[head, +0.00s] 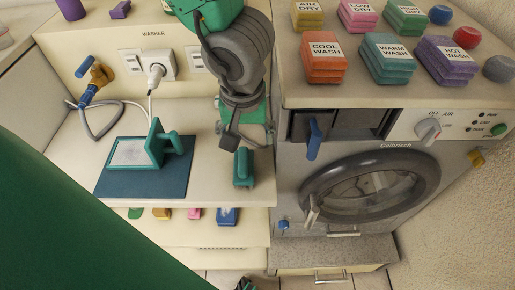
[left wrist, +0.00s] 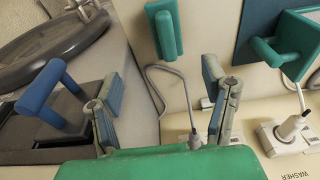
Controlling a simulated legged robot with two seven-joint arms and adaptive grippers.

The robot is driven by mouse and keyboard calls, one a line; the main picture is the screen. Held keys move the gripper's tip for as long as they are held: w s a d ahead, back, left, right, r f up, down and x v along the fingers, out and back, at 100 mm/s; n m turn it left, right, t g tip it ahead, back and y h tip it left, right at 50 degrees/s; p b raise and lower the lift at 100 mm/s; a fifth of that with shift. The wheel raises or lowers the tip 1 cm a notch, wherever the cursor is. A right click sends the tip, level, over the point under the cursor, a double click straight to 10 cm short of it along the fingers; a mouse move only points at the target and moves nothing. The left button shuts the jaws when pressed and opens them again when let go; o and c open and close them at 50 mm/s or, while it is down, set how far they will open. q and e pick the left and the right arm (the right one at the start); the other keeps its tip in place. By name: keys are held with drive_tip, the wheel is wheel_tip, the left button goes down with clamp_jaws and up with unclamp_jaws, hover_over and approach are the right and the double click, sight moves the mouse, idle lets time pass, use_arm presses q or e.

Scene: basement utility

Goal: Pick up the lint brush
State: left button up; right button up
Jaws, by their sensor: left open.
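The lint brush looks to be the small teal block with a rounded handle (head: 243,167). It lies on the pale counter near its front right corner. It also shows in the left wrist view (left wrist: 165,30), at the top middle, beyond the gap between the fingers. My left gripper (head: 238,130) points down over the counter just behind the brush. In the left wrist view its two fingers (left wrist: 163,105) are spread apart with nothing between them. The brush is in full sight and apart from the fingers.
A teal tool with a handle (head: 160,145) stands on a blue mat (head: 150,185) left of the brush. A plug (head: 157,72) and grey cable lie behind. The washer (head: 370,185) with a blue handle (head: 314,138) stands right. Coloured labelled blocks (head: 324,58) sit on top.

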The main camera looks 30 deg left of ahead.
sight(243, 159)
use_arm(q)
drive_tip(key=f+b, duration=0.1)
drive_tip(key=f, duration=0.2)
drive_tip(key=a+f+b, duration=0.1)
drive_tip(key=f, duration=0.1)
drive_tip(key=w+a+f+b, duration=0.1)
drive_tip(key=f+b, duration=0.1)
drive_tip(key=f, duration=0.1)
drive_tip(key=shift+f, duration=0.3)
drive_tip(key=shift+s+d+f+b, duration=0.1)
drive_tip(key=shift+f+b, duration=0.35)
drive_tip(key=shift+f, duration=0.05)
drive_tip(key=f, duration=0.1)
drive_tip(key=f+b, duration=0.2)
drive_tip(key=f, duration=0.1)
drive_tip(key=shift+w, duration=0.35)
drive_tip(key=shift+r, duration=0.1)
drive_tip(key=shift+c, duration=0.8)
drive_tip(key=shift+a, duration=0.2)
drive_tip(key=c, duration=1.2)
